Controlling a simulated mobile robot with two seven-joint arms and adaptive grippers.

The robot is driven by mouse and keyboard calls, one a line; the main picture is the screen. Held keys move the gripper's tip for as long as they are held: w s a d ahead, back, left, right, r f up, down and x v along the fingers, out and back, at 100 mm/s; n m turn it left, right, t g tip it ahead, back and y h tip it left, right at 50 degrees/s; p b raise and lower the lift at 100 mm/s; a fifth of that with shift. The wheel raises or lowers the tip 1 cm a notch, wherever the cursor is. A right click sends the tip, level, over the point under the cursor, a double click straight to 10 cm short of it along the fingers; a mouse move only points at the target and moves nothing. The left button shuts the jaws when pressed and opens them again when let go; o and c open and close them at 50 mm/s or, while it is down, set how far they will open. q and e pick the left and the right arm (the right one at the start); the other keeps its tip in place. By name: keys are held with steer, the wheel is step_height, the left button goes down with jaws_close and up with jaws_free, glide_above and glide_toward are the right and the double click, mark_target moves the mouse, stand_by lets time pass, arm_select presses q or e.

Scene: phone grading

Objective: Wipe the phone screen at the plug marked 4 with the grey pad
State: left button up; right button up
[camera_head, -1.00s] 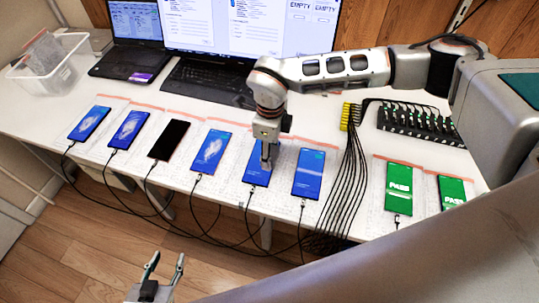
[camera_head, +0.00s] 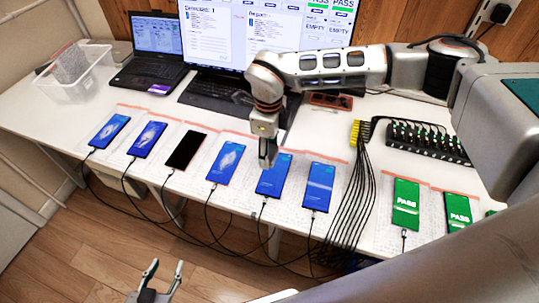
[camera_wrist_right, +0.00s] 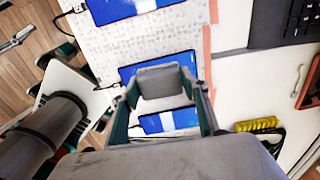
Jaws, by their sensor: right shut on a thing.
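A row of phones lies along the table's front, each on a white sheet with a cable at its near end. My right gripper (camera_head: 268,160) is over the far end of the fifth phone from the left (camera_head: 273,180), which has a blue screen. In the right wrist view it is shut on the grey pad (camera_wrist_right: 160,81), which covers part of that phone (camera_wrist_right: 130,73). I cannot tell whether the pad touches the screen. I cannot read any plug number. My left gripper (camera_head: 163,272) is open and empty, in front of the table.
Another blue-screened phone (camera_head: 319,187) lies to the right, and one with a pale shape (camera_head: 226,162) to the left. Black cables run to a hub (camera_head: 425,143). Green PASS phones (camera_head: 406,205) lie farther right. A monitor, laptop (camera_head: 155,50) and clear bin (camera_head: 76,76) stand behind.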

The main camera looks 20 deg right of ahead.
steer(key=shift+r+p, duration=0.65)
steer(key=shift+r, duration=0.75)
